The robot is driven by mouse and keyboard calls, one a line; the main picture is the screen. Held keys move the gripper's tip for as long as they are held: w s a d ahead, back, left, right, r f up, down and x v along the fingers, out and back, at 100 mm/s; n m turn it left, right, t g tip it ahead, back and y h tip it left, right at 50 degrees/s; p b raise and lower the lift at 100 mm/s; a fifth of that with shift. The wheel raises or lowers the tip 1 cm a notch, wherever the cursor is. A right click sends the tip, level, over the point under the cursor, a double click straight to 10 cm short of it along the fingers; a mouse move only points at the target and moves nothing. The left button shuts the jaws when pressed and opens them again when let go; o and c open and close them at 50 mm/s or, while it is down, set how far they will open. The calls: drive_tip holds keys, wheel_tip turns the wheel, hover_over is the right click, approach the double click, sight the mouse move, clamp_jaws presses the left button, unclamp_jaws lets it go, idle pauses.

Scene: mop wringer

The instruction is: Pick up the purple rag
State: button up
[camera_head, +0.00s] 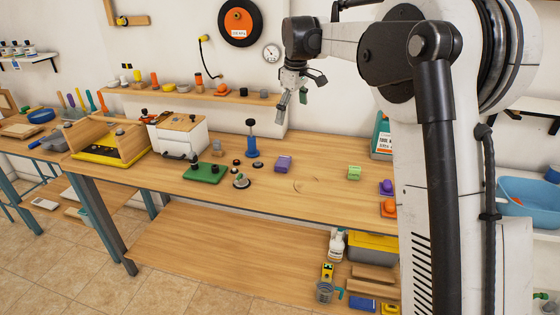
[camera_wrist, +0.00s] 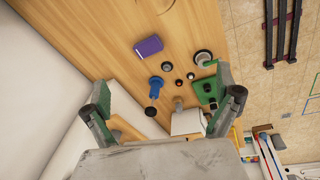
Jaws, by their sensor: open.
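The purple rag (camera_head: 284,163) is a small folded block lying on the wooden workbench, right of the blue upright post. It also shows in the wrist view (camera_wrist: 148,47), above the blue post, with nothing covering it. My gripper (camera_head: 293,105) is open and empty. It hangs in the air well above the bench, near the back wall and the wall shelf, apart from the rag. In the wrist view, its two fingers (camera_wrist: 162,110) are spread wide, and the rag lies beyond them toward the top.
A blue post (camera_head: 251,142) stands just left of the rag. Several dark round pieces and a green block (camera_head: 203,173) lie further left, near a white box (camera_head: 178,135). A green folded cloth (camera_head: 354,173) lies to the right. The bench between the rag and the green cloth is mostly clear.

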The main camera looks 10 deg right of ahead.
drive_tip(key=w+f+n+g, duration=0.1)
drive_tip(key=w+f+n, duration=0.1)
drive_tip(key=w+f, duration=0.55)
drive_tip(key=n+g+p, duration=0.1)
drive_tip(key=n, duration=0.1)
hover_over(283, 161)
wheel_tip(283, 161, down, 6)
wheel_tip(283, 161, down, 9)
drive_tip(key=shift+s+d+r+p, duration=0.1)
drive_tip(key=shift+r+p, duration=0.1)
drive_tip(key=shift+p, duration=0.15)
drive_tip(key=shift+f+p, duration=0.4)
drive_tip(key=shift+f, duration=2.15)
drive_tip(key=c, duration=1.1)
